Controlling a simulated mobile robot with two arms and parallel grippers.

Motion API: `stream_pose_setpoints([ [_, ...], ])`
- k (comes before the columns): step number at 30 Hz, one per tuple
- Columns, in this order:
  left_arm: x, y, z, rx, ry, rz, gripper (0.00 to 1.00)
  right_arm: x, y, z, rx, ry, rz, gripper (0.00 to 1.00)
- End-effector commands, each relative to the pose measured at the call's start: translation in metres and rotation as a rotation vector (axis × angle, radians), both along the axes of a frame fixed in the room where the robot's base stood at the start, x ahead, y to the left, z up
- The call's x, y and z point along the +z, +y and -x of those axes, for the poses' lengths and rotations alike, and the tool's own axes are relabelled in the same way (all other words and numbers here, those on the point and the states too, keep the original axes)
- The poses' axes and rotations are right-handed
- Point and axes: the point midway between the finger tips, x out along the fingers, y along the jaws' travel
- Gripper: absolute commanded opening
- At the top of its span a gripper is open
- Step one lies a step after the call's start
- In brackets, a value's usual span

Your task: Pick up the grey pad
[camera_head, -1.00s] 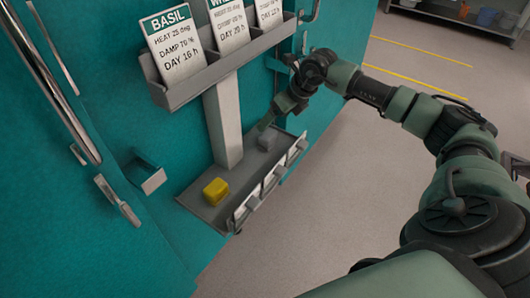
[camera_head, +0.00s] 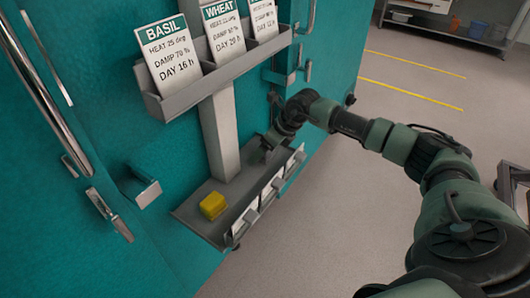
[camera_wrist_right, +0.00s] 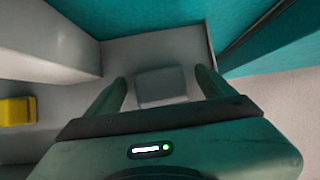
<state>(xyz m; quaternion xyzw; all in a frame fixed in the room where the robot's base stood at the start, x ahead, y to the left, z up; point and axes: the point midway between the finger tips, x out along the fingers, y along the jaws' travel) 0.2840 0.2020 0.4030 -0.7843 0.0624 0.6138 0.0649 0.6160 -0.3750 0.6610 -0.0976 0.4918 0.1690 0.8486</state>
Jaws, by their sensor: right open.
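The grey pad (camera_wrist_right: 162,86) lies on the grey lower tray (camera_head: 190,209), near the tray's far end. In the right wrist view it sits between the two fingers of my right gripper (camera_wrist_right: 161,78), with visible space on both sides. The gripper is open and over the pad, not closed on it. In the head view my right gripper (camera_head: 268,148) reaches down to the tray's far end and hides the pad. My left gripper is not in view.
A yellow pad (camera_head: 212,206) lies at the tray's near end and also shows in the right wrist view (camera_wrist_right: 17,111). A grey post (camera_head: 220,135) rises behind the tray to an upper rack (camera_head: 222,75) of cards. White clip-like tags (camera_head: 271,191) line the front edge.

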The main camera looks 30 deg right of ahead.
Motion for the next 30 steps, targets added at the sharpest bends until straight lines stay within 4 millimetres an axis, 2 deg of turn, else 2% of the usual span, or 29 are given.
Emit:
stream_pose_setpoints([
  [3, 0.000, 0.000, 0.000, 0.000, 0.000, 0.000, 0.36, 0.000, 0.000, 0.000, 0.000, 0.000, 0.000, 0.81],
  [9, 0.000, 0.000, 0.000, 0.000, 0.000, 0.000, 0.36, 0.001, 0.000, 0.000, 0.000, 0.000, 0.000, 0.25],
  [11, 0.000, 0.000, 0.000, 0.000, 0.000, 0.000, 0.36, 0.001, 0.000, 0.000, 0.000, 0.000, 0.001, 0.11],
  [20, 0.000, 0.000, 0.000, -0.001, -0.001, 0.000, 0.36, 0.004, -0.001, 0.000, 0.000, -0.001, 0.000, 0.11],
  [26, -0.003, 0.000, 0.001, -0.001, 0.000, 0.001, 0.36, 0.022, -0.001, 0.000, 0.000, -0.002, 0.000, 0.11],
  [30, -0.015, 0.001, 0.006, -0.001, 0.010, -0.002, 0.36, 0.039, -0.004, 0.000, -0.002, -0.002, 0.002, 0.11],
])
